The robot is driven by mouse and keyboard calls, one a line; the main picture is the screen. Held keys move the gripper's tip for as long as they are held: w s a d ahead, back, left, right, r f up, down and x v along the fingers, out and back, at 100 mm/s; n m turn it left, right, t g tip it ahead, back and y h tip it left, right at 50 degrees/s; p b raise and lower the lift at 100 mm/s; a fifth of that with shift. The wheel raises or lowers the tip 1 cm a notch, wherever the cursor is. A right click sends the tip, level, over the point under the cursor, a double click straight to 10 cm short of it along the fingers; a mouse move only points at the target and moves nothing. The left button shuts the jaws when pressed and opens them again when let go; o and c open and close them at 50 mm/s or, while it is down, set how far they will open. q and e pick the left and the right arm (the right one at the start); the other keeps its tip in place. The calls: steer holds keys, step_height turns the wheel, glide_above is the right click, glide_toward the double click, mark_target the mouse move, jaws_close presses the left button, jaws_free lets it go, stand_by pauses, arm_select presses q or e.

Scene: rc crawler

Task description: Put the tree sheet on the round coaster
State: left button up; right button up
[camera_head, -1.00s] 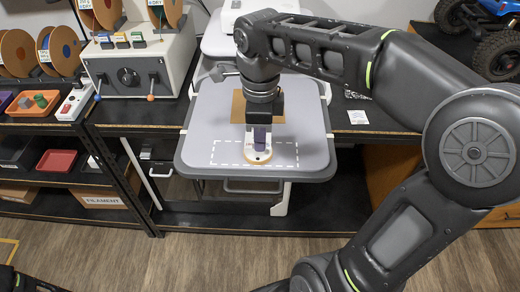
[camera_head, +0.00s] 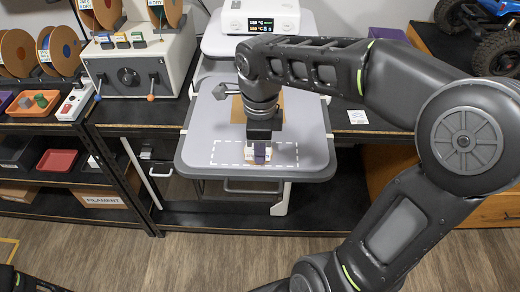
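My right gripper (camera_head: 259,152) points down over the front of the grey tray (camera_head: 205,115), inside a white dashed rectangle. A small purple patch (camera_head: 261,153) with white on both sides shows at its fingertips. I cannot tell whether these are finger parts or a held thing, or whether the gripper is open or shut. A tan square sheet (camera_head: 238,110) lies flat on the tray behind the gripper, partly covered by it. I cannot make out a tree on it. No round coaster is clearly visible. My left gripper is out of view.
A white device with a lit display (camera_head: 261,22) stands behind the tray. A grey control box (camera_head: 145,65) with levers is to the left, with spools behind it. A red tray (camera_head: 57,160) sits on the left shelf.

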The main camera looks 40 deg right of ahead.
steer(key=o, duration=0.3)
steer(key=shift+r, duration=0.4)
step_height(320, 180, up, 7)
steer(key=shift+r, duration=0.1)
stand_by(1.5)
